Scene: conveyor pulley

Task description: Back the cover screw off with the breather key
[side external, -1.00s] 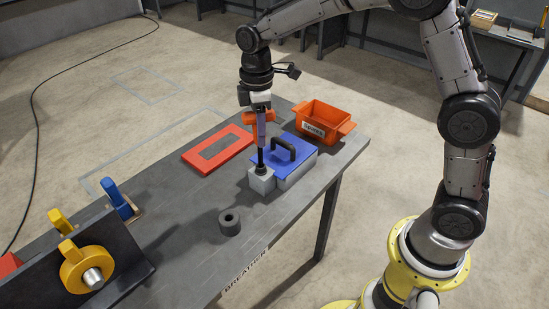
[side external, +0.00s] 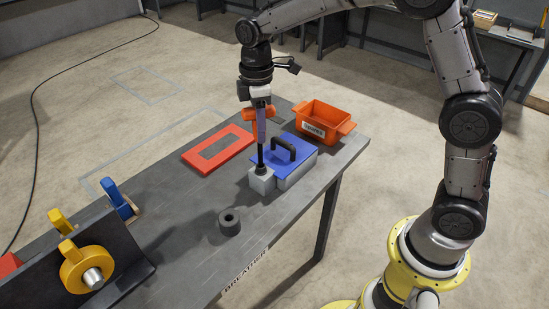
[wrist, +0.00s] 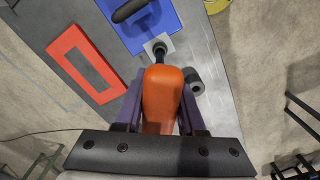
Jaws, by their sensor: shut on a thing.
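My gripper (side external: 260,116) is shut on the orange handle of the breather key (wrist: 163,90), with a dark finger on either side of it in the wrist view. The key stands about upright, and its black shaft reaches down to the top of a small grey block (side external: 262,183). The block sits against the near-left side of a grey box with a blue cover (side external: 303,154) and a black handle. The cover screw is hidden at the shaft's lower end, so I cannot tell how far the key is seated.
An orange bin (side external: 325,118) stands behind the blue cover. A flat red frame (side external: 218,149) lies to the left. A dark grey ring (side external: 229,222) stands nearer the front edge. A black angled stand (side external: 120,255) with yellow parts is at lower left.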

